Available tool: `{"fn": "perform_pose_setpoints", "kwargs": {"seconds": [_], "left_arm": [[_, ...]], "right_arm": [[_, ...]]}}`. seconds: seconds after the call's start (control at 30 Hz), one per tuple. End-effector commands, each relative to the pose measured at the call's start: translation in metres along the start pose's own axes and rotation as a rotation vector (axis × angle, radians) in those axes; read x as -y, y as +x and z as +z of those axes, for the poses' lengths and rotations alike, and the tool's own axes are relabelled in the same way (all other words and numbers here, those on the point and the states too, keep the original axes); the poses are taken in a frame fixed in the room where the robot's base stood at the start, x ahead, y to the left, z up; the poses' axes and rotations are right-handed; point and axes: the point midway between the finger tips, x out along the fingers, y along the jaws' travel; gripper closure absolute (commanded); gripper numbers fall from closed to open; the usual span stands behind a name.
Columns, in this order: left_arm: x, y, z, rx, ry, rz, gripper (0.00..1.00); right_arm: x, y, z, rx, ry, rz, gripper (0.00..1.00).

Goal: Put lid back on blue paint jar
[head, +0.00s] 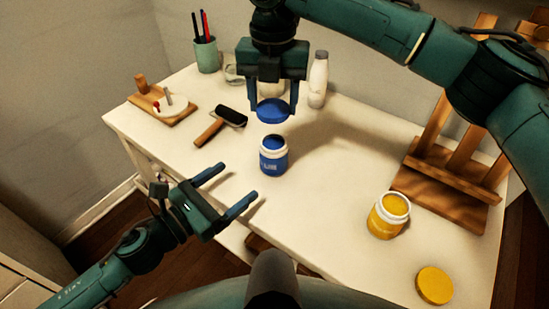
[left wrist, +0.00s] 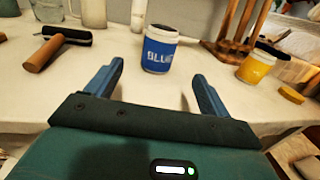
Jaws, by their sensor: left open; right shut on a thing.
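The blue paint jar (head: 273,157) stands open and upright near the middle of the white table, with blue paint showing inside its white rim. It also shows in the left wrist view (left wrist: 159,50), beyond the fingers. My right gripper (head: 272,108) is shut on the blue lid (head: 272,113) and holds it flat, above and apart from the jar, a little behind it in the head view. My left gripper (head: 238,188) is open and empty at the table's front edge, to the left of and nearer than the jar. Its fingers (left wrist: 154,82) point toward the jar without touching it.
An open yellow jar (head: 388,215) and its yellow lid (head: 434,285) are at the right. A wooden easel (head: 447,182) stands behind them. A roller (head: 220,124), a pen cup (head: 206,54), a white bottle (head: 318,80) and a wooden board (head: 163,109) occupy the left and back.

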Motion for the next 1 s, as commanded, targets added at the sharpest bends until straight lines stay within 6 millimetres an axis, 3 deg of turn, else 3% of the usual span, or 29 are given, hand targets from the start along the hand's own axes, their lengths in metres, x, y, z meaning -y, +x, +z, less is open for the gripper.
{"fn": "perform_pose_setpoints", "kwargs": {"seconds": [0.27,0.7,1.0], "left_arm": [[-0.001,0.019,0.001,0.004,-0.002,0.001,0.19],[0.000,0.098,0.001,0.003,-0.003,0.000,0.19],[0.000,0.120,0.000,0.001,-0.004,0.000,0.19]], "right_arm": [[0.000,0.000,0.000,0.000,0.002,0.000,0.67],[0.000,0.000,0.000,0.000,0.002,0.000,0.67],[0.000,0.000,0.000,0.000,0.002,0.000,0.67]]}}
